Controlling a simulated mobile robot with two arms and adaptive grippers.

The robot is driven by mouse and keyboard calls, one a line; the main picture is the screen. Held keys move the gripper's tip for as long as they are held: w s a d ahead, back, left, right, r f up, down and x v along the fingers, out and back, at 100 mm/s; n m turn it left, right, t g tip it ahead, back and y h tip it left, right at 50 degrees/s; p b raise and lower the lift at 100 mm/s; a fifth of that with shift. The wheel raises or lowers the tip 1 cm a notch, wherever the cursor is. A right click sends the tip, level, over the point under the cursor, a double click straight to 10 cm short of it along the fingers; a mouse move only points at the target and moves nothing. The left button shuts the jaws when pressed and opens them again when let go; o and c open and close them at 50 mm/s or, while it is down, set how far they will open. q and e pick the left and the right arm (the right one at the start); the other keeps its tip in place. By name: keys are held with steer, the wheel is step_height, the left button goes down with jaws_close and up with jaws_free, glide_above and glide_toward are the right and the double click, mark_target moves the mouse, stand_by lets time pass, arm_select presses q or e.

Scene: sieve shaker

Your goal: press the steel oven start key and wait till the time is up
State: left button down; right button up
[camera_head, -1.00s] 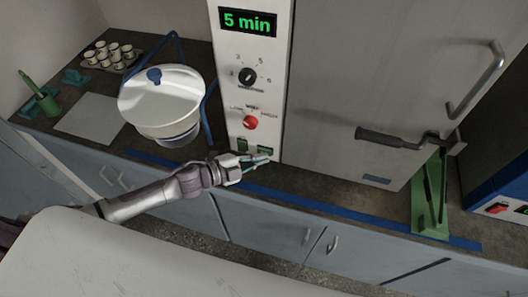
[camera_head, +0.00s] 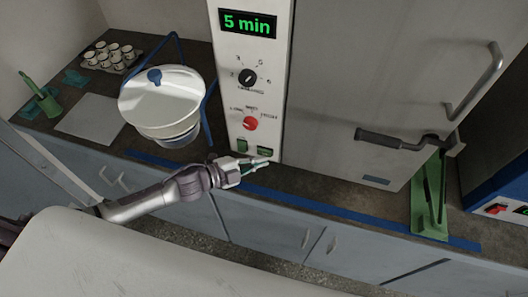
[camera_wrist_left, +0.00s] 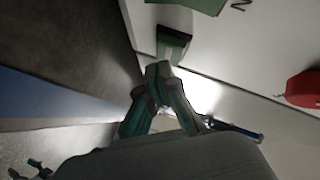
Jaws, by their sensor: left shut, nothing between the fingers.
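The steel oven (camera_head: 340,90) has a closed door and a white control panel (camera_head: 226,75) on its left. The panel's display (camera_head: 248,23) reads "5 min" in green. Below are a black dial (camera_head: 247,78), a red knob (camera_head: 250,123) and two green keys, a left one (camera_head: 242,146) and a right one (camera_head: 264,151). My left gripper (camera_head: 267,163) is shut and empty, just below the right key. In the left wrist view its fingertips (camera_wrist_left: 158,70) lie close to a green key (camera_wrist_left: 174,45); I cannot tell whether they touch. My right gripper is out of view.
A white lidded vessel (camera_head: 165,95) in a blue stand is left of the panel. A tray of cups (camera_head: 112,56) and a pale sheet (camera_head: 90,118) lie farther left. A green stand (camera_head: 430,205) is by the door handle (camera_head: 390,139). Blue tape (camera_head: 310,211) runs along the counter front.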

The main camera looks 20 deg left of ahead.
arm_select(q)
steer(key=shift+s, duration=0.35)
steer(key=shift+s+a+p, duration=0.1)
steer(key=shift+s+p, duration=0.5)
steer(key=shift+s, duration=1.9)
